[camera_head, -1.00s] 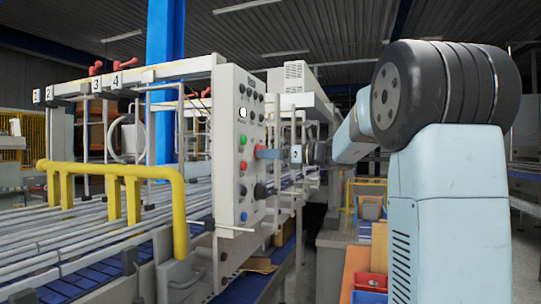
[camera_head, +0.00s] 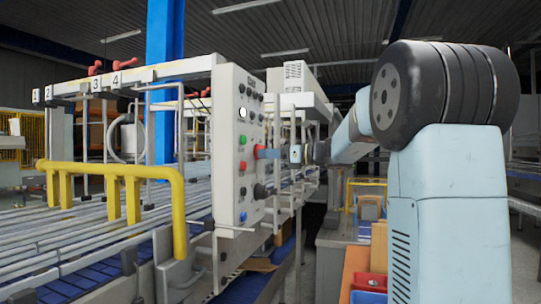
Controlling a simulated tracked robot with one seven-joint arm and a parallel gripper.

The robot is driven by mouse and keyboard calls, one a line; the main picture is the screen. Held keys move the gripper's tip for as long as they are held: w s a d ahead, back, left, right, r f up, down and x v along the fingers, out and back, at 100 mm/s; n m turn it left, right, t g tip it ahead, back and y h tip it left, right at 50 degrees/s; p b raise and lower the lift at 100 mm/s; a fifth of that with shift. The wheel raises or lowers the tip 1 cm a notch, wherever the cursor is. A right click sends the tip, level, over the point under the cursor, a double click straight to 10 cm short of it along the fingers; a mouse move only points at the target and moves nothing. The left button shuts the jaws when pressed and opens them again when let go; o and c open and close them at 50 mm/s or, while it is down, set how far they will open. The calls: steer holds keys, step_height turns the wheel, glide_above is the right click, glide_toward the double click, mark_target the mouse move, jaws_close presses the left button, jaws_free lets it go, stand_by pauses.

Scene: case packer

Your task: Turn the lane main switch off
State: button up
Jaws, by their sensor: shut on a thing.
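The control panel (camera_head: 236,182) is a tall pale box at the end of the conveyor lane, seen at an angle. It carries white, green, red and blue buttons and a black knob (camera_head: 260,191). My gripper (camera_head: 263,153) reaches the panel's face from the right, above the black knob. It is shut on a small red part (camera_head: 257,148), seemingly the lane main switch, which shows only as a sliver at the fingertips. The fingers hide most of it, so its exact angle cannot be told.
A yellow tube rail (camera_head: 110,170) runs along the roller conveyor (camera_head: 90,232) left of the panel. A blue column (camera_head: 165,80) stands behind. An orange board and red bins (camera_head: 370,282) lie low, near my arm.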

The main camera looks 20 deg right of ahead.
steer(key=shift+n, duration=8.9)
steer(key=o, duration=1)
steer(key=shift+w, duration=0.1)
steer(key=shift+o, duration=0.3)
steer(key=shift+r, duration=0.1)
steer(key=shift+d, duration=0.1)
